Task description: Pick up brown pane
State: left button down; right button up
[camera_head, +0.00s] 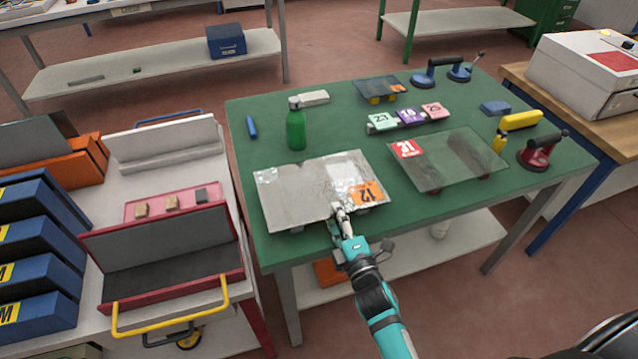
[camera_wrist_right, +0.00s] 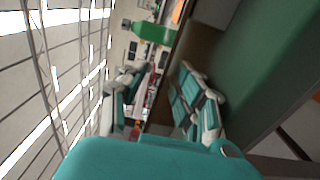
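A greyish, mottled pane (camera_head: 305,190) with an orange "12" label lies slightly raised at the front left of the green table (camera_head: 245,125). No pane looks clearly brown. A clear greenish pane (camera_head: 455,165) with a red "31" label lies to its right. A small dark bluish pane (camera_head: 375,88) lies farther back. My right gripper (camera_head: 341,208) is at the front edge of the "12" pane. In the right wrist view its fingers (camera_wrist_right: 166,72) stand apart, with a thin brownish edge running between them; contact cannot be told. My left gripper is out of view.
A green bottle (camera_head: 296,130) stands behind the "12" pane and shows in the wrist view (camera_wrist_right: 150,31). Numbered blocks (camera_head: 410,116), blue suction lifters (camera_head: 432,75) and a red one (camera_head: 538,152) are also on the table. An open red case (camera_head: 165,250) is at left.

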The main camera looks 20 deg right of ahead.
aim_at(327, 193)
jog(key=w+p, duration=0.1)
jog(key=w, duration=0.6)
jog(key=shift+w+f, duration=0.15)
jog(key=shift+w, duration=0.2)
grip_shut()
jog(key=shift+a, duration=0.1)
